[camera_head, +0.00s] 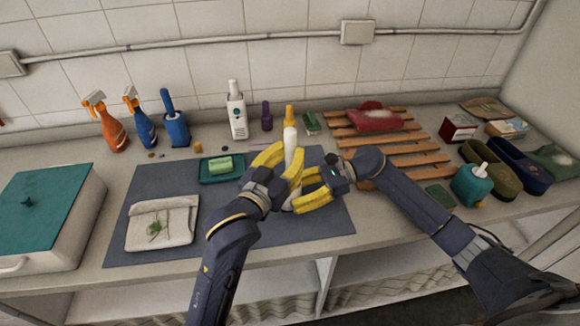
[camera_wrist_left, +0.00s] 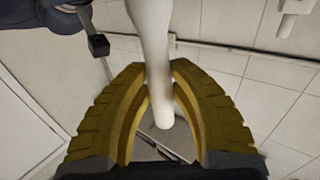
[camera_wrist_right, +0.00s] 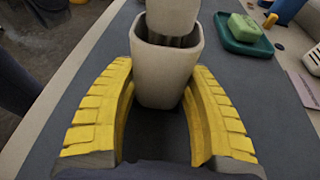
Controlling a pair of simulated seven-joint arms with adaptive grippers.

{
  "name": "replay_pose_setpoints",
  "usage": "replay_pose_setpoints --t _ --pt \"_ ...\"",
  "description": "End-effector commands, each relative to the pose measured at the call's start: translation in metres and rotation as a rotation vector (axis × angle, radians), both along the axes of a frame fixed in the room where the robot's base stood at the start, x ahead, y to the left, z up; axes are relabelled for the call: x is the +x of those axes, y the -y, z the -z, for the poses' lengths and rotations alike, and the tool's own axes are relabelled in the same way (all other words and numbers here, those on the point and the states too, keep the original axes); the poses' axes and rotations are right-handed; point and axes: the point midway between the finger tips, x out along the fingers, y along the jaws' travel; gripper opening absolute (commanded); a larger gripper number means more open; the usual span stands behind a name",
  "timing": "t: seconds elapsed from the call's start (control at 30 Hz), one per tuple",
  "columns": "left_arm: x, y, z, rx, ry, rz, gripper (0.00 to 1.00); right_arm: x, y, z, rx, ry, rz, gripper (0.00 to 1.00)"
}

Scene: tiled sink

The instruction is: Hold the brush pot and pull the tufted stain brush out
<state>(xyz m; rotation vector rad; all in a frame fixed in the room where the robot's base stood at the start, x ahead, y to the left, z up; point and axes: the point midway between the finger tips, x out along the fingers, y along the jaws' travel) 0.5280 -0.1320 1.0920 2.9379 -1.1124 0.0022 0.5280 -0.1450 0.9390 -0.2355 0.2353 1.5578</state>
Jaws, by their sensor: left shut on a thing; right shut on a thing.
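The pale brush pot (camera_wrist_right: 168,78) stands between the yellow fingers of my right gripper (camera_wrist_right: 163,72), which is shut on it, over the grey mat. The fingers mostly hide the pot in the head view.
A green sponge on a teal dish (camera_head: 208,179) and a folded cloth (camera_head: 160,224) lie on the mat (camera_head: 130,195). Several bottles stand along the wall. A wooden rack (camera_head: 415,160) and a teal bottle (camera_head: 471,186) are at right. A teal-lidded box (camera_head: 45,210) is at left.

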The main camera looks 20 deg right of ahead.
Motion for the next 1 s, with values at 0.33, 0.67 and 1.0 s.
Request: replay_pose_setpoints --t 0.33,0.67,1.0 --pt "0.000 0.000 -0.034 0.000 0.000 -0.001 0.00 0.000 0.000 0.001 -0.001 -0.001 0.000 0.33" --pt "0.000 0.000 -0.036 0.001 -0.001 -0.001 0.00 0.000 0.000 0.001 -0.001 -0.001 0.000 0.33" --pt "0.000 0.000 -0.036 0.001 -0.001 -0.001 0.00 0.000 0.000 0.000 0.000 0.000 0.000 0.75"
